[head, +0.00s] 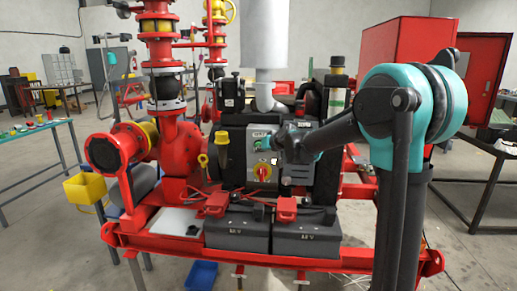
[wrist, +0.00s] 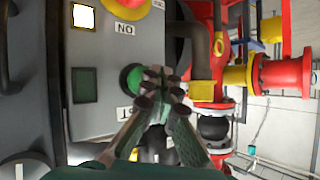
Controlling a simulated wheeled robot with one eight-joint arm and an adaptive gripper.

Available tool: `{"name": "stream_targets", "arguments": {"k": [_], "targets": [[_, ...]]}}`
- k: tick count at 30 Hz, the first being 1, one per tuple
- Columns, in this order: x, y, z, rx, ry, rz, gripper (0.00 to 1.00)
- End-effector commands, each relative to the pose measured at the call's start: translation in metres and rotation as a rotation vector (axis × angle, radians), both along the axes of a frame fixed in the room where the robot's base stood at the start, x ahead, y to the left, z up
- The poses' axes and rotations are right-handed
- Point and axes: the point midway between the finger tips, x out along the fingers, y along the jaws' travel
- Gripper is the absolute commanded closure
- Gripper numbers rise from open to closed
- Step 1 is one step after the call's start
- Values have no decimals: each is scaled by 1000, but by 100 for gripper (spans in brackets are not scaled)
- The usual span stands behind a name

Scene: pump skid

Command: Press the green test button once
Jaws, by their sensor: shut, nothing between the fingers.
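The green test button (wrist: 132,77) is a round green cap on the face of the grey control panel (wrist: 100,112), seen in the wrist view left of my fingertips. My gripper (wrist: 160,78) is shut and empty, its fingertips together beside the button and overlapping its right edge. I cannot tell whether they touch it. A partly cut-off label sits by the button. In the head view, my gripper (head: 266,145) is at the upper part of the panel (head: 251,182), and the button is hard to make out there behind it.
A red knob on a yellow plate (head: 262,171) sits low on the panel. The wrist view also shows a lit white square (wrist: 83,17) and a dark square (wrist: 85,85). Red pipework (head: 180,150) stands left of the panel. Two dark batteries (head: 235,228) sit below.

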Motion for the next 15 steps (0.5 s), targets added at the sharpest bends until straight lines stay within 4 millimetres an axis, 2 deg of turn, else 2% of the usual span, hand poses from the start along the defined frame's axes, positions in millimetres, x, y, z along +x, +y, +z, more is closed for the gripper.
{"name": "stream_targets", "arguments": {"k": [15], "targets": [[8, 0, 0, 0, 0, 0, 100]]}}
